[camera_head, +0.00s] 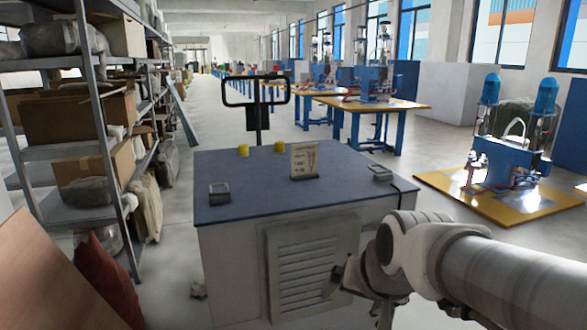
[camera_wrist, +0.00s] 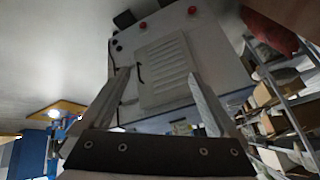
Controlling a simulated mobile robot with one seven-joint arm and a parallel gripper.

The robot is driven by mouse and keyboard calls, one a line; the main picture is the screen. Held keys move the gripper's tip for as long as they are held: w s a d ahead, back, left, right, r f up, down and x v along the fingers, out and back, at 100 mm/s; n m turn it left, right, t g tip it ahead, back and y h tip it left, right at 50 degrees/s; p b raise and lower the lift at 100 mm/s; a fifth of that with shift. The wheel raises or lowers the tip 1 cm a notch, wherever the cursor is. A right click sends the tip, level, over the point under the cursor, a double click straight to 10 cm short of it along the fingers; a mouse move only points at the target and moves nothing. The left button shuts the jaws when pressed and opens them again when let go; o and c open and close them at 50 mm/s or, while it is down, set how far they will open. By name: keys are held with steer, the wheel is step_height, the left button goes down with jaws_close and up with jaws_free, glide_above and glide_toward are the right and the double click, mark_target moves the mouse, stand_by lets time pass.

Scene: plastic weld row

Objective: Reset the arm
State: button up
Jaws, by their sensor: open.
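My arm comes in from the right edge in the head view. My gripper (camera_head: 360,294) points down and left in front of the white cabinet (camera_head: 229,262) with its louvred door. In the wrist view my gripper (camera_wrist: 158,76) has its two fingers spread apart with nothing between them. The louvred panel (camera_wrist: 164,73) shows behind the fingers, upside down. I cannot tell how far the fingers are from the cabinet front.
On the cabinet's dark top (camera_head: 240,195) stand two yellow pieces (camera_head: 280,146), a sign (camera_head: 304,160) and small grey devices. A shelf rack (camera_head: 84,152) with boxes lines the left. A yellow board (camera_head: 485,207) with a blue machine lies right. Open floor runs along the aisle.

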steer(key=s+d+r+n+h+p, duration=0.1)
steer(key=s+d+n, duration=0.1)
steer(key=s, duration=0.4)
steer(key=s+d+r+n, duration=0.1)
steer(key=s+d, duration=0.2)
steer(key=s, duration=0.3)
step_height(320, 180, up, 18)
steer(key=p, duration=1.8)
steer(key=shift+w+a+r+g, duration=0.15)
steer(key=shift+w+a+g, duration=0.15)
steer(key=shift+w+g, duration=0.1)
